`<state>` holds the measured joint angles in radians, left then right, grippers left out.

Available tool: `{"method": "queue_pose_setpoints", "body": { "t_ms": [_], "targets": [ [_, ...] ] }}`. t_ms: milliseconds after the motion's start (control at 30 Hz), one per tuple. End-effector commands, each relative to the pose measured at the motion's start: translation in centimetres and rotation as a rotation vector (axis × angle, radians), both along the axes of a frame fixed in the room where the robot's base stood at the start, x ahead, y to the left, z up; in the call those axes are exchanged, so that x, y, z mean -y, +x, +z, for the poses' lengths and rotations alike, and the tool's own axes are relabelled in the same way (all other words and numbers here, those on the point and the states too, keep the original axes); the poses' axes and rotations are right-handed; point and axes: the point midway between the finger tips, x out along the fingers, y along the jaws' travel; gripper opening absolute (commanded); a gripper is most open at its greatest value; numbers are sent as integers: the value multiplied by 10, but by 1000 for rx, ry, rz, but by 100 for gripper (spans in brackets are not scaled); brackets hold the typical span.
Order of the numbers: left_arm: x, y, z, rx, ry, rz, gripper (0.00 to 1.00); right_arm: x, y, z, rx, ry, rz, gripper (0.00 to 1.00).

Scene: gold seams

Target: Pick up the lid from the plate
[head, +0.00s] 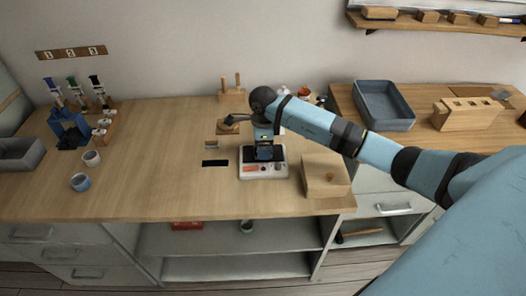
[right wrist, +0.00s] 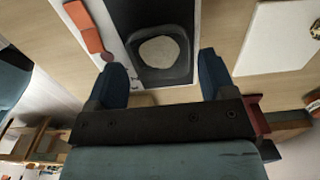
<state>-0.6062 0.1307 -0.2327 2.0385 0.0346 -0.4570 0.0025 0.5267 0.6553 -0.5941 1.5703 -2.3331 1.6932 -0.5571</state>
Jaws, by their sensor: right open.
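The white plate unit (head: 250,172) stands on the wooden counter near its front edge, with a dark top and an orange-red patch. In the right wrist view, a dark rounded-square piece with a pale round middle, apparently the lid (right wrist: 160,74), lies on the unit's dark top (right wrist: 150,12). My right gripper (head: 264,150) is just above the unit, pointing down. In the right wrist view its two blue fingers (right wrist: 163,73) are apart, one towards each side of the lid, with gaps visible. In the head view the gripper mostly hides the lid. My left gripper is not in view.
A wooden box (head: 325,177) stands close to the right of the unit. A black strip (head: 215,163) lies to its left. A peg stand (head: 231,97) is behind. The counter's middle left is clear.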

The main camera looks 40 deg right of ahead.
Motion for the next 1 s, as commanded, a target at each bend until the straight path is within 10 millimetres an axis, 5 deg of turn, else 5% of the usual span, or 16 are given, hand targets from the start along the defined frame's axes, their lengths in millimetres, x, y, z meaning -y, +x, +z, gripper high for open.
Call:
{"method": "queue_pose_setpoints", "body": {
  "t_ms": [367, 533, 1000],
  "targets": [
    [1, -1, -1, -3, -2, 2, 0, 0, 0, -16, 1, -1, 1, 77],
    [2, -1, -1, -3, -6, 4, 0, 0, 0, -15, 1, -1, 1, 41],
    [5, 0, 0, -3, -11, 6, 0, 0, 0, -10, 2, 0, 1, 37]
  ]
}}
